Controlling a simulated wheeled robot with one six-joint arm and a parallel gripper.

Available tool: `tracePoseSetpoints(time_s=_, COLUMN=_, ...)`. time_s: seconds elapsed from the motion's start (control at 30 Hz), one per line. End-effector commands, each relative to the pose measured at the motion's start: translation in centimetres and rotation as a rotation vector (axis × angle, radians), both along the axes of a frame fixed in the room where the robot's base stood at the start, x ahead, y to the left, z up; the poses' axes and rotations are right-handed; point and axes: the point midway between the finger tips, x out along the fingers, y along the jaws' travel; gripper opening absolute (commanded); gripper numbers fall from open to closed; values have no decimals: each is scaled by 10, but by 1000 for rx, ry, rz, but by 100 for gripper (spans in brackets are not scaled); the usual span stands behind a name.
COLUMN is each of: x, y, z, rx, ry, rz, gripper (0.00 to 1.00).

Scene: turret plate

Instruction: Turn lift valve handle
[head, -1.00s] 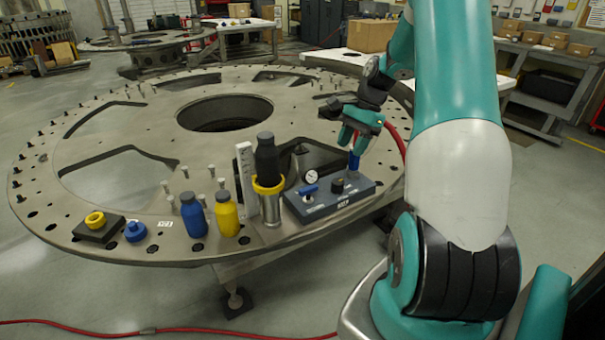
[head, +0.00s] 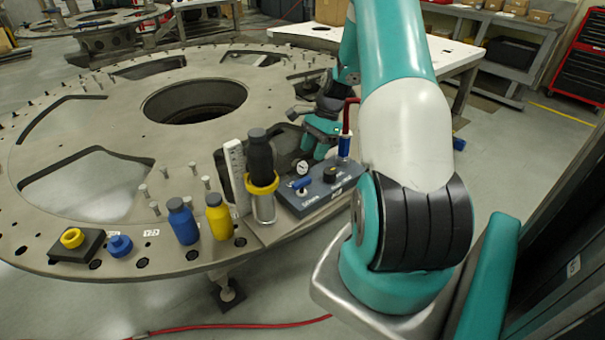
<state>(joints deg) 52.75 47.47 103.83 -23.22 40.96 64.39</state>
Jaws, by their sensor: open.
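A grey control box (head: 326,191) sits on the near right rim of the turret plate (head: 90,118). On its top are a small blue lever handle (head: 301,183), a black knob (head: 330,174) and a round white gauge (head: 302,167). White lettering lies beside the blue lever, too small to read surely. My gripper (head: 321,144) is open and empty, fingers pointing down, just behind the box and apart from the blue lever. My arm covers part of the box's right side.
A black cylinder with a yellow collar (head: 262,182) stands left of the box, close to the lever. A white upright scale (head: 236,178), blue bottle (head: 182,222) and yellow bottle (head: 219,217) are farther left. A blue fitting with a red hose (head: 344,147) rises at the box's back right.

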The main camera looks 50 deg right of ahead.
Motion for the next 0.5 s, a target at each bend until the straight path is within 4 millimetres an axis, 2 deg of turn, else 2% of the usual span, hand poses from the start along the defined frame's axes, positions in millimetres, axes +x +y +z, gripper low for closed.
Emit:
tracePoseSetpoints(time_s=0.3, x=6, y=28, z=-60, rx=2, ry=4, rz=5, gripper=45)
tracePoseSetpoints(time_s=0.5, x=9, y=35, z=-81, rx=0, ry=2, rz=4, gripper=45)
